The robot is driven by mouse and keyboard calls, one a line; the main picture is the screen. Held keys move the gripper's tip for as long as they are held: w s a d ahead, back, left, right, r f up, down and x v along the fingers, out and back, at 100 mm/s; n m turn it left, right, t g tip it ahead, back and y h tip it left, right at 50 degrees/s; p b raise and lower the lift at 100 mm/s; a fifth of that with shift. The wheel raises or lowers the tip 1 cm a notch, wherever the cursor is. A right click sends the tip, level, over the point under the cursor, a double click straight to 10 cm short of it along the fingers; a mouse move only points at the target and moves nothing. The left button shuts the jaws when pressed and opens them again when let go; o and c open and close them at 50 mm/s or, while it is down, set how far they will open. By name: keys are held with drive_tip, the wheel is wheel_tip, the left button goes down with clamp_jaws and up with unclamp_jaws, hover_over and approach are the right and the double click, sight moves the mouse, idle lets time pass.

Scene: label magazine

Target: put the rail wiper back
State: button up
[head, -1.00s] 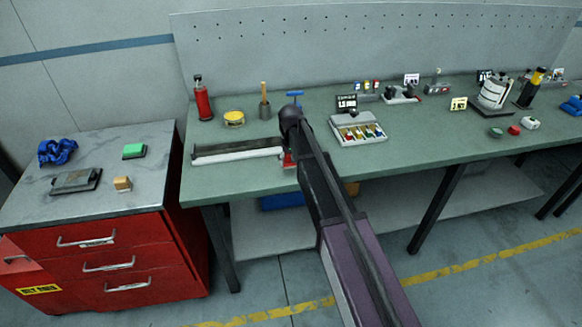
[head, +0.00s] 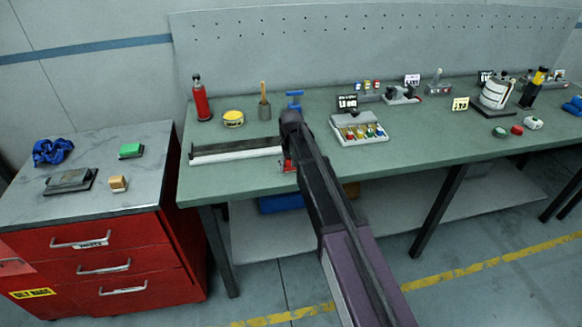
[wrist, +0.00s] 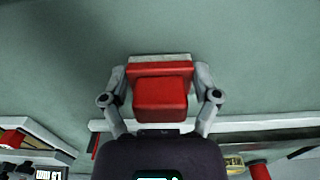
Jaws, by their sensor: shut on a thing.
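In the wrist view, my gripper (wrist: 160,80) is shut on a red block with a pale grey pad at its far end, which looks like the rail wiper (wrist: 160,97). Its two fingers press on opposite sides of it. Bench surface shows beyond the pad; I cannot tell whether the pad touches it. In the head view my arm hides most of the gripper, and a bit of red (head: 288,166) shows beside the arm, by the right end of a long pale rail (head: 237,155). The rail also shows in the wrist view (wrist: 250,124).
A blue T-shaped thing (head: 294,94) stands behind my arm. A tray of colored pieces (head: 359,138) is to the right, and a yellow tin (head: 233,118) and red bottle (head: 202,98) are behind the rail. A red drawer cabinet (head: 105,245) stands left of the bench.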

drive_tip(key=shift+f, duration=0.25)
drive_tip(key=o, duration=0.8)
drive_tip(key=shift+r, duration=0.1)
drive_tip(key=shift+r, duration=0.15)
wheel_tip(320, 180, up, 12)
drive_tip(key=p, duration=1.2)
drive_tip(key=s+d+m, duration=0.1)
drive_tip(key=s+d, duration=0.6)
drive_tip(key=s, duration=0.1)
drive_tip(key=s+d+m, duration=0.1)
drive_tip(key=s+d, duration=0.7)
drive_tip(key=s, duration=0.1)
drive_tip(key=s+d+m, duration=0.1)
drive_tip(key=s+d, duration=0.6)
drive_tip(key=s, duration=0.1)
drive_tip(key=shift+s+d, duration=0.15)
drive_tip(key=shift+d, duration=0.2)
